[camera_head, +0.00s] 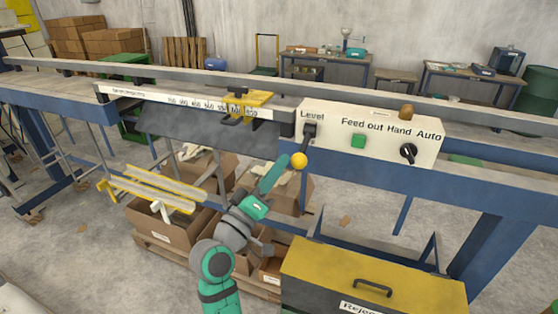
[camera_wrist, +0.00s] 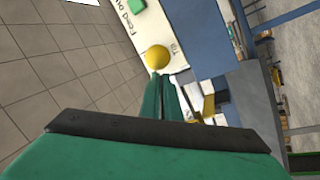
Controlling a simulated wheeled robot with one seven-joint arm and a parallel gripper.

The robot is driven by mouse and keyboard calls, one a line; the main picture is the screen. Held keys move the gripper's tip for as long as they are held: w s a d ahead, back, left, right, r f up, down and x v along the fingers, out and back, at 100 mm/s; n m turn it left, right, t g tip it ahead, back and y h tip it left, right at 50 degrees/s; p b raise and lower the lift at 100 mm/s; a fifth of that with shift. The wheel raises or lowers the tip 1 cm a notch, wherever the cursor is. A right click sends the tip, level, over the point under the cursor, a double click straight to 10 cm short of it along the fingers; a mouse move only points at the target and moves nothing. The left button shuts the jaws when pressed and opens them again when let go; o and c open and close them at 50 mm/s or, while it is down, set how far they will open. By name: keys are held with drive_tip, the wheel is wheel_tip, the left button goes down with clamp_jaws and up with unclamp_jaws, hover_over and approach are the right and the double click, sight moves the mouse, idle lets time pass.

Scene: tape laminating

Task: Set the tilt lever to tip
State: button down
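The tilt lever (camera_head: 306,144) is a dark arm on the front of the white control panel (camera_head: 375,126), under the word "Level". It hangs down and slightly left, ending in a yellow ball knob (camera_head: 299,160). The knob also shows in the wrist view (camera_wrist: 157,58), beside a small label that seems to read "Tip". My gripper (camera_head: 286,162) is just left of the knob in the head view, its green fingers together. In the wrist view the fingertips (camera_wrist: 160,78) reach the knob's near edge. I cannot tell whether they touch it. Nothing shows between the fingers.
The panel also has a green feed-out button (camera_head: 358,141) and a black Hand/Auto knob (camera_head: 408,153). A ruler scale with a yellow stop (camera_head: 245,103) is to the left. A yellow-topped reject bin (camera_head: 373,277) and cardboard boxes (camera_head: 170,222) stand below. Blue beams (camera_head: 380,178) run under the panel.

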drive_tip(key=shift+d+f, duration=0.2)
drive_tip(key=s+a+f, duration=0.3)
drive_tip(key=s+a, duration=0.5)
wheel_tip(320, 180, down, 17)
drive_tip(key=s+d+n+y, duration=0.1)
drive_tip(key=d+n+y, duration=0.1)
drive_tip(key=n+y, duration=0.3)
drive_tip(key=s+d+f+g+y, duration=0.2)
drive_tip(key=s+f+y, duration=0.4)
drive_tip(key=s+f, duration=0.45)
drive_tip(key=s+d+f+m+g+y, duration=0.1)
drive_tip(key=s+f+m, duration=0.15)
drive_tip(key=s, duration=0.35)
drive_tip(key=s+d+f+m, duration=0.1)
drive_tip(key=s+d+f, duration=0.1)
drive_tip(key=s+f, duration=0.3)
drive_tip(key=s+d+r+m, duration=0.1)
drive_tip(key=s+d+m, duration=0.1)
drive_tip(key=s, duration=0.5)
drive_tip(key=s+d+r+m+h, duration=0.1)
drive_tip(key=s+r+m, duration=0.1)
drive_tip(key=s, duration=0.6)
drive_tip(key=shift+d+r+m, duration=0.25)
drive_tip(key=shift+d+m, duration=0.15)
drive_tip(key=shift+m, duration=0.45)
drive_tip(key=shift+w, duration=0.15)
